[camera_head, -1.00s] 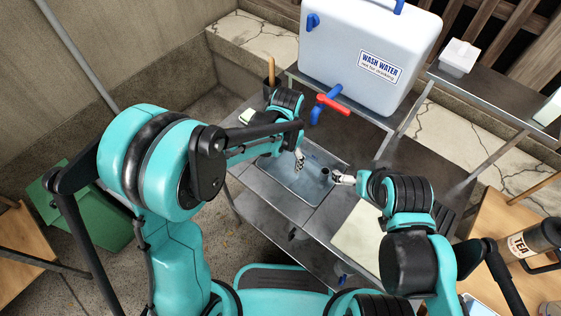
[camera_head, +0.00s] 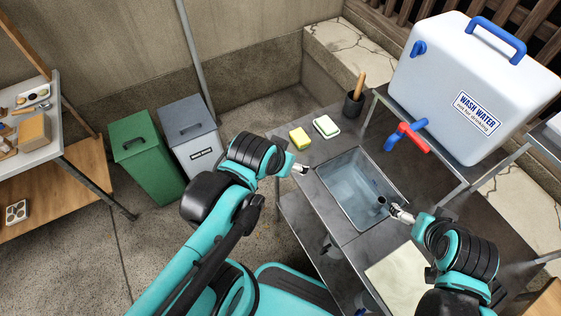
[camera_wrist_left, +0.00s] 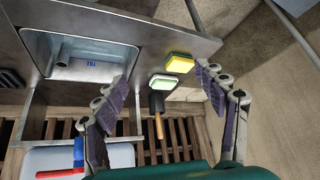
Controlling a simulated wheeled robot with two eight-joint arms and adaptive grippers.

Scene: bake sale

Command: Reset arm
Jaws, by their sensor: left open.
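My left gripper (camera_head: 301,169) is at the left edge of the sink (camera_head: 326,197), beside the counter's near left part. In the left wrist view its two fingers (camera_wrist_left: 163,74) are spread wide with nothing held between them. A yellow sponge (camera_wrist_left: 180,63) and a white-and-green sponge (camera_wrist_left: 163,82) show beyond the gap between the fingers, apart from them. My right gripper (camera_head: 401,214) is at the sink's right rim, near a dark upright pipe (camera_head: 381,201); its fingers are too small to tell open or shut.
A wash water tank (camera_head: 470,90) with a red tap (camera_head: 414,138) stands behind the sink. Green (camera_head: 148,165) and grey (camera_head: 191,135) bins stand on the floor at left, with a shelf table (camera_head: 70,185) farther left.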

